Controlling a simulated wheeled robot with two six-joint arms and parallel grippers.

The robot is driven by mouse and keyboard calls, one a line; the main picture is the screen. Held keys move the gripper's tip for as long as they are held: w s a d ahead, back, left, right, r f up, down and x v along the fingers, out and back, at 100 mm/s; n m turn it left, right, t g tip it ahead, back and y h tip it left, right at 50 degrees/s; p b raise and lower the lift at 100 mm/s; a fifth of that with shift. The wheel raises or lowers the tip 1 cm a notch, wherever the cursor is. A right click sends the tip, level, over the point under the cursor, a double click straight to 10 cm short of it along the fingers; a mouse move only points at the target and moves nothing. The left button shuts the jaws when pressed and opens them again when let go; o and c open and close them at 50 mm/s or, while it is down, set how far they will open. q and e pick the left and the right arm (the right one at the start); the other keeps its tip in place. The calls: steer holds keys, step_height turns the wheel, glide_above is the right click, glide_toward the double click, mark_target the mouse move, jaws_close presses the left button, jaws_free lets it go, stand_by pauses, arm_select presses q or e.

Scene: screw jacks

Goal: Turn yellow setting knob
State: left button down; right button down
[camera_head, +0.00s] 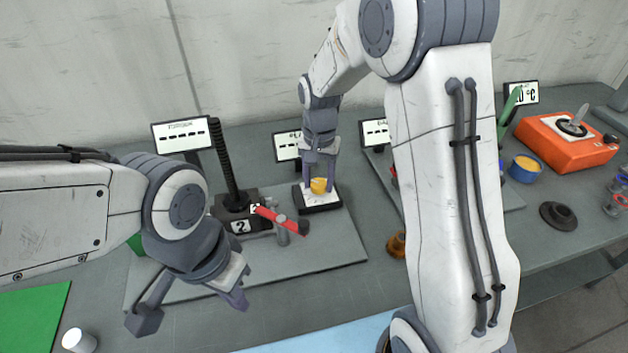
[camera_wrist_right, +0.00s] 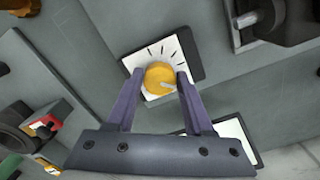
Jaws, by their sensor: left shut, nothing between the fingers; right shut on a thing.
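The yellow setting knob (camera_head: 319,186) sits on a white dial plate on a small dark box (camera_head: 321,208) at the middle of the grey board. In the right wrist view the knob (camera_wrist_right: 159,75) shows a pale pointer mark toward the lower right, with black ticks above it on the white dial (camera_wrist_right: 163,55). My right gripper (camera_head: 319,182) reaches down from above and is shut on the knob, one finger at each side; it also shows in the right wrist view (camera_wrist_right: 160,78). My left gripper (camera_head: 235,298) is shut and empty, over the board's front left part.
A black screw jack (camera_head: 237,205) with a red-handled lever (camera_head: 280,219) stands just left of the dial box. Signs stand along the wall. A green mat (camera_head: 32,315) lies front left.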

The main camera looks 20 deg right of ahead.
mark_target(319, 183)
steer(key=shift+w+d+r, duration=0.2)
steer(key=shift+w, duration=0.15)
steer(key=shift+c, duration=1.5)
jaws_free()
steer(key=shift+d+f, duration=0.1)
steer(key=shift+s, duration=0.1)
step_height(319, 183, up, 10)
steer(key=shift+a+r, duration=0.2)
steer(key=shift+r, duration=0.05)
